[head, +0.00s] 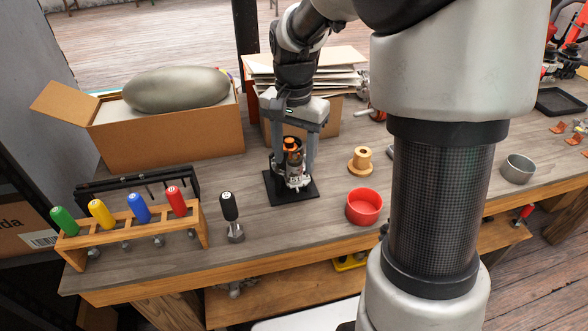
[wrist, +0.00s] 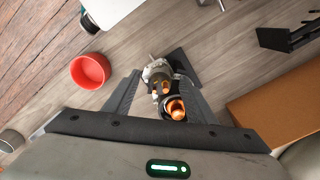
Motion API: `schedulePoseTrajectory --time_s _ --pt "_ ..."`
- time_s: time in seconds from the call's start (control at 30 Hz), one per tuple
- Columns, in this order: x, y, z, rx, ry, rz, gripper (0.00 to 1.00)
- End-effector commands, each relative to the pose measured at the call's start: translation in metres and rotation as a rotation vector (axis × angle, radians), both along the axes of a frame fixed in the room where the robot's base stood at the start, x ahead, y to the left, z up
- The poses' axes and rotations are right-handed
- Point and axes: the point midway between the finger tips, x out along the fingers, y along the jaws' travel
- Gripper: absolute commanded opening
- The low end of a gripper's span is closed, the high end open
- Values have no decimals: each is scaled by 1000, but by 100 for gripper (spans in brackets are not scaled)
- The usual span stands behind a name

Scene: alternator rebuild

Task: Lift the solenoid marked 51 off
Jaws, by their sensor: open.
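A metal alternator or starter assembly (head: 297,182) stands on a small black mat (head: 283,199) on the bench. On it is a dark upright cylinder with an orange top (head: 290,143), likely the solenoid; I cannot read a 51 on it. In the wrist view, the orange-topped cylinder (wrist: 174,108) lies between my fingers, with the metal housing (wrist: 157,70) beyond it. My gripper (head: 292,166) is open, pointing down, with one finger on each side of the assembly. The wrist view also shows both spread fingers (wrist: 158,78). I cannot tell whether either finger touches it.
A red bowl (head: 364,207) and a wooden spool (head: 361,160) stand to the right. A dark-handled tool (head: 230,217) and a wooden rack (head: 133,226) of coloured-handled tools stand to the left. An open cardboard box (head: 175,140) is behind. Bare bench lies in front.

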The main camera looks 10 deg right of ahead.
Motion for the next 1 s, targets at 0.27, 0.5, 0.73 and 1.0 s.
schedulePoseTrajectory --time_s 0.27,0.5,0.73,1.0 --pt "0 0 -30 -1 1 0 51" --pt "0 0 -32 0 0 0 51" --pt "0 0 -32 0 0 0 29" --pt "0 0 -32 0 0 0 0"
